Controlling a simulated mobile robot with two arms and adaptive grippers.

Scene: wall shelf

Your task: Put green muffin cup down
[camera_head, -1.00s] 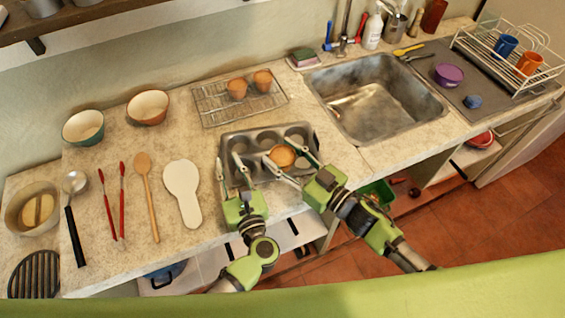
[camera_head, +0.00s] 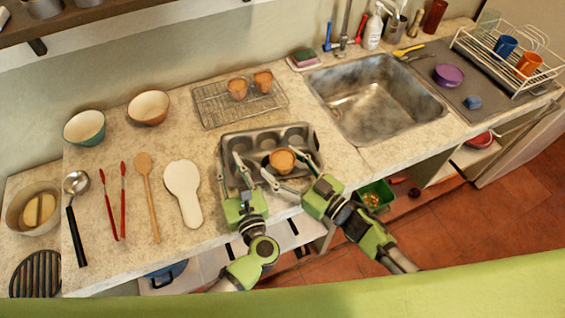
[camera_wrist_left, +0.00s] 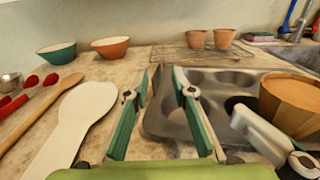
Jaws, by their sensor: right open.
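A brown muffin cup (camera_head: 283,161) is at the front middle of the grey muffin pan (camera_head: 262,133); I see no green on it. It also shows large at the right edge of the left wrist view (camera_wrist_left: 292,104), its base partly hidden by a finger. My right gripper (camera_head: 290,174) is open around the cup, one finger on either side; I cannot tell whether they touch it. My left gripper (camera_head: 230,170) is open and empty at the pan's left front corner. In the left wrist view its two fingers (camera_wrist_left: 160,105) stand apart with nothing between.
Two brown cups (camera_head: 250,86) stand on a wire rack (camera_head: 213,105) behind the pan. A white spoon rest (camera_head: 184,193), a wooden spoon (camera_head: 147,190) and red tongs (camera_head: 113,200) lie to the left. The sink (camera_head: 380,100) is to the right.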

